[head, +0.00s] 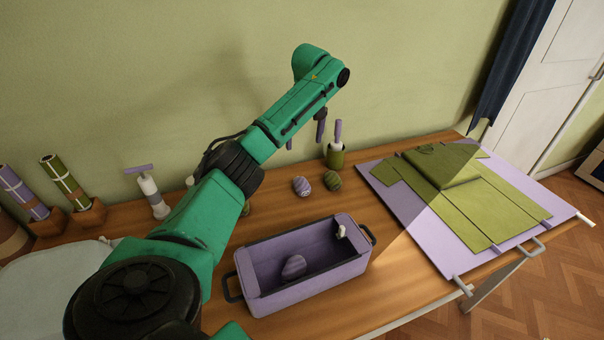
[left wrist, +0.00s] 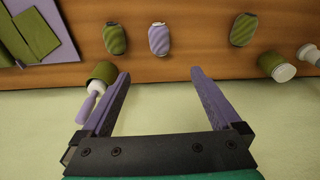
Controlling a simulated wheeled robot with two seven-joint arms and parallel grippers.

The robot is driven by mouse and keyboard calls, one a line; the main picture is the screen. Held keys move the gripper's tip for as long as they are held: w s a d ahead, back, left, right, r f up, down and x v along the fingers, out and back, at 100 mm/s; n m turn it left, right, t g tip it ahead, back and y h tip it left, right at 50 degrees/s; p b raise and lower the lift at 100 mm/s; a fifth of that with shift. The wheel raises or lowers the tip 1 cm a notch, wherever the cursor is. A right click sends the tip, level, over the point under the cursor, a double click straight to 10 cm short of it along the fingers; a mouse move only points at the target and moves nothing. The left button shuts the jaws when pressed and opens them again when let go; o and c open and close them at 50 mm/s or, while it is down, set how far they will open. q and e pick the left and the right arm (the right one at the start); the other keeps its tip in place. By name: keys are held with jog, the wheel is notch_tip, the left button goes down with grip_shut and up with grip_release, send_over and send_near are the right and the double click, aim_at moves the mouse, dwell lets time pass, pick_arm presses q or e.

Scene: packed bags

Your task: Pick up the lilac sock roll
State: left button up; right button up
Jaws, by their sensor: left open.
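A lilac sock roll (head: 301,186) with stripes lies on the wooden table behind the bag. In the left wrist view the lilac sock roll (left wrist: 159,39) is beyond my fingertips, lined up between them. Another lilac roll (head: 294,267) lies inside the open lilac bag (head: 308,291). My left gripper (head: 305,135) is open and empty, above and behind the table roll, not touching it. Its two lilac fingers (left wrist: 160,73) are spread wide in the left wrist view. My right gripper does not show.
An olive roll (head: 333,181) lies close beside the lilac one. Another olive roll (left wrist: 243,29) lies farther off on the other side. An olive container with a lilac-handled item (head: 337,150) stands by the wall. Folded olive clothing (head: 447,200) lies on a lilac mat (head: 397,213) at right.

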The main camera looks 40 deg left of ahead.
pick_arm(q)
jog(key=b, duration=0.3)
send_over(302, 181)
jog(key=d, duration=0.2)
notch_tip(302, 181, down, 5)
jog(key=f, duration=0.4)
jog(key=a+f+p, duration=0.1)
jog(key=f, duration=0.4)
jog(key=a+f+p, duration=0.1)
jog(key=f, duration=0.3)
jog(key=shift+f, duration=0.3)
jog(key=c, duration=1.4)
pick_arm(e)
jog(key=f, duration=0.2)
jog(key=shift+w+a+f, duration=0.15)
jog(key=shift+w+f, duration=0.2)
pick_arm(q)
jog(key=shift+r, duration=0.1)
jog(key=shift+c, duration=0.2)
